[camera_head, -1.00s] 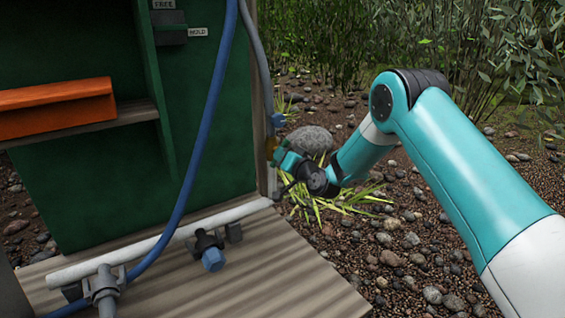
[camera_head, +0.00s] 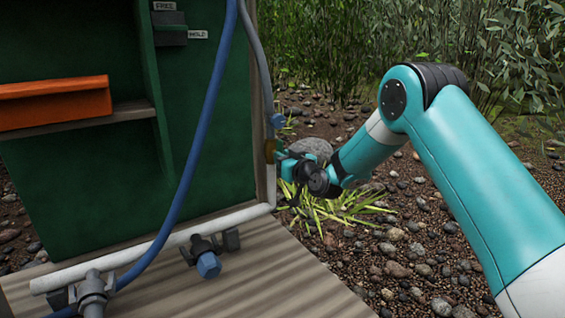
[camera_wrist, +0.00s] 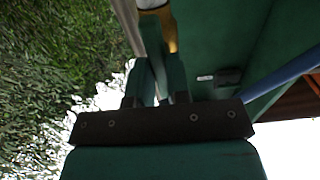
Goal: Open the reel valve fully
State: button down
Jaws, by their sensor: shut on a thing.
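A yellow-brass part (camera_head: 269,150), which looks like the reel valve, sits at the green cabinet's right rear edge, in line with the grey hose and the white pipe. My gripper (camera_head: 283,163) is at it from the right, with its fingers close together. In the wrist view the fingers (camera_wrist: 158,72) are nearly parallel around a narrow gap, and the yellow valve part (camera_wrist: 172,38) shows just beyond them. The fingers hide most of what they hold, so the handle's exact angle cannot be told.
A white pipe (camera_head: 150,247) runs along the wooden deck (camera_head: 270,275), with a blue-knobbed fitting (camera_head: 208,264) on it. A blue hose (camera_head: 203,120) crosses the green cabinet (camera_head: 60,190). An orange tray (camera_head: 55,99) sits on a shelf. Stony ground and plants lie right.

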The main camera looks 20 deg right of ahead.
dwell(0.4)
jog(key=c, duration=1.1)
grip_release()
jog(key=shift+s+d, duration=0.1)
jog(key=shift+s, duration=0.05)
jog(key=b+v, duration=0.4)
jog(key=v, duration=1.3)
jog(key=shift+s, duration=0.1)
jog(key=shift+r, duration=0.1)
